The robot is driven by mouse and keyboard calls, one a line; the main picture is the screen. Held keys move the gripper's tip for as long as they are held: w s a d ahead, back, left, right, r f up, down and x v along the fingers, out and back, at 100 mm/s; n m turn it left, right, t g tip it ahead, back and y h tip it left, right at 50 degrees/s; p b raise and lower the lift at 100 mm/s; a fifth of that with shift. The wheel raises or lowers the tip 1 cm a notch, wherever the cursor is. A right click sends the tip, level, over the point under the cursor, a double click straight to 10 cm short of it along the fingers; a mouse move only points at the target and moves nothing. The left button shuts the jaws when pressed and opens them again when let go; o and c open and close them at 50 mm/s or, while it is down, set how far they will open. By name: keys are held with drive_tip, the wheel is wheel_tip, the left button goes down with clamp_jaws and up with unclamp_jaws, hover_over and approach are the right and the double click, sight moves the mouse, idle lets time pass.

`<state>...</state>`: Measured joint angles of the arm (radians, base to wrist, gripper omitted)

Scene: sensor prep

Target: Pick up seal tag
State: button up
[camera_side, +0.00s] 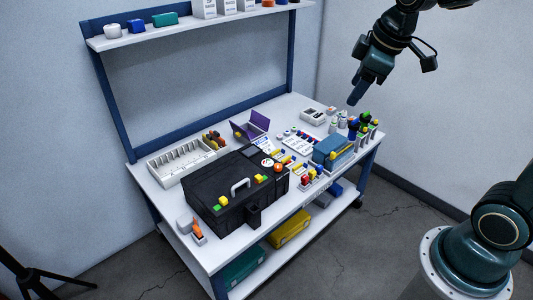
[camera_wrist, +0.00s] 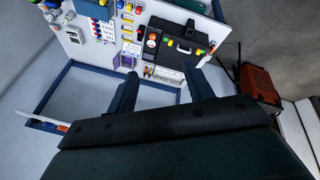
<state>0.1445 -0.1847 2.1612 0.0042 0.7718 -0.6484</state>
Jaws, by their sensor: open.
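My gripper (camera_side: 355,99) is open and empty, high above the right end of the workbench in the side view. In the wrist view its two fingers (camera_wrist: 160,72) stand apart, with the bench beyond them. I cannot tell which small piece is the seal tag. Small yellow and green pieces (camera_side: 222,202) lie on the black case (camera_side: 216,188), and an orange round piece (camera_side: 278,167) is at its right end. Several small red, yellow and blue pieces (camera_side: 312,178) lie right of the case. All are well away from the fingers.
The workbench (camera_side: 150,186) is crowded. A white divided tray (camera_side: 178,162) is behind the case, a purple open box (camera_side: 251,126) at the back, and a blue box (camera_side: 333,150) with several bottles at the right. A shelf (camera_side: 200,28) hangs over the back. Air around my gripper is clear.

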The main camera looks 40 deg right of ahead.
drive_tip(key=w+d+f+n+g, duration=0.1)
drive_tip(key=w+d+f+n, duration=0.3)
drive_tip(key=w, duration=0.5)
drive_tip(key=n+g, duration=0.2)
drive_tip(key=n, duration=0.7)
hover_over(320, 166)
drive_tip(key=s+a, duration=0.1)
drive_tip(key=s, duration=0.1)
wheel_tip(320, 166, down, 33)
drive_tip(key=shift+w+d+f, duration=0.1)
drive_tip(key=shift+w+f, duration=0.05)
drive_tip(key=shift+f, duration=1.25)
drive_tip(key=shift+w+d+f, duration=0.1)
drive_tip(key=shift+w+f, duration=0.1)
drive_tip(key=shift+f, duration=1.2)
drive_tip(key=shift+w+d+f, duration=0.1)
drive_tip(key=shift+w+f, duration=0.05)
drive_tip(key=shift+f, duration=1.25)
drive_tip(key=shift+f, duration=0.1)
drive_tip(key=shift+w+d+f, duration=0.1)
drive_tip(key=shift+w+f, duration=0.15)
drive_tip(key=shift+f, duration=0.95)
drive_tip(key=shift+w+d+f, duration=0.1)
drive_tip(key=shift+w+f, duration=0.1)
drive_tip(key=shift+f, duration=1)
drive_tip(key=c, duration=1.1)
